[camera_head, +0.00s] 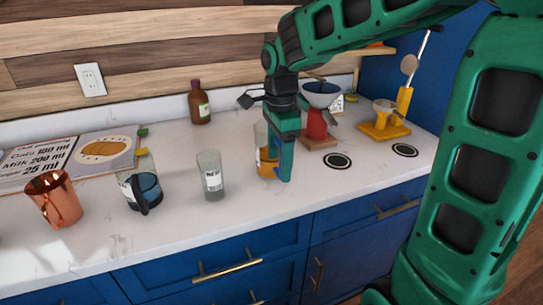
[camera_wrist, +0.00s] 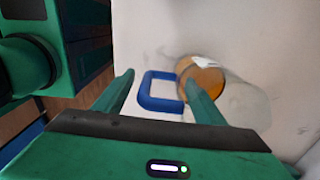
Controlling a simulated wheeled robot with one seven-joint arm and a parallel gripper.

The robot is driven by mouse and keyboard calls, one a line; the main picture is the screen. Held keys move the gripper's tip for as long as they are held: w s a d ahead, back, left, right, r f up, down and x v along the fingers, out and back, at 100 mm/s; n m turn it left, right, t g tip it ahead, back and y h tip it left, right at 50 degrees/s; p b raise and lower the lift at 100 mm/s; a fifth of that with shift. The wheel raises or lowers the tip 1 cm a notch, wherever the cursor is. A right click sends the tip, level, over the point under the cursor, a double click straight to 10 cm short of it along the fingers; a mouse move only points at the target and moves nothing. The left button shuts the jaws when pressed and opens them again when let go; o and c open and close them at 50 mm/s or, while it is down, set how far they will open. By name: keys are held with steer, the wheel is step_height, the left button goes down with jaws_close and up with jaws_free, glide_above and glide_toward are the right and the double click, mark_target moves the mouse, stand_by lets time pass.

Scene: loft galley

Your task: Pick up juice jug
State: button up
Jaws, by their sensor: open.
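The juice jug stands on the white counter, a clear vessel with orange juice (camera_head: 264,165) low inside it, partly hidden behind my gripper in the head view. In the wrist view the jug (camera_wrist: 208,76) lies at the right finger, its blue handle (camera_wrist: 147,91) pointing toward the space between the fingers. My gripper (camera_wrist: 159,79) is open, with one finger on each side of the handle. In the head view my gripper (camera_head: 284,172) points down at the jug's right front side. I cannot tell whether a finger touches the jug.
A clear glass (camera_head: 212,176) stands left of the jug, then a jug with dark blue contents (camera_head: 143,188) and a copper mug (camera_head: 54,199). A brown bottle (camera_head: 199,103) stands behind. A red grinder (camera_head: 316,122) and yellow stand (camera_head: 383,128) are at right. Front counter is clear.

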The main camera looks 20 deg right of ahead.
step_height(320, 180, down, 2)
steer(key=c, duration=1.4)
steer(key=shift+c, duration=1.1)
steer(key=shift+r, duration=0.15)
